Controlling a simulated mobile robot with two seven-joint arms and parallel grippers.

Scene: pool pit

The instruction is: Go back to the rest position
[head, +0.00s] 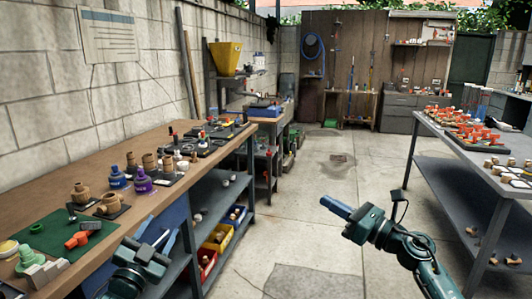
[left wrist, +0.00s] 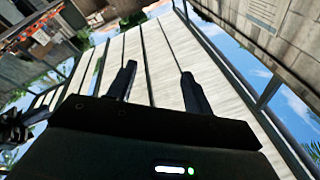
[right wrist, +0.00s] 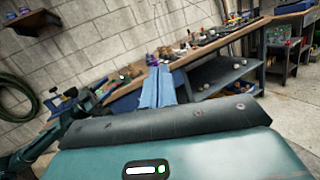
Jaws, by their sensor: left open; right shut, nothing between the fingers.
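My left gripper (head: 168,240) is low in the head view, in front of the near edge of the wooden workbench (head: 150,165). In the left wrist view its two dark fingers (left wrist: 158,72) stand apart with nothing between them, against pale roof boards. My right gripper (head: 324,202) is over the open concrete floor, right of the bench, pointing left and away. In the right wrist view its blue fingers (right wrist: 158,70) are together, with nothing held.
A grey table (head: 455,150) with orange parts stands at right. The concrete floor (head: 340,165) between them is clear.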

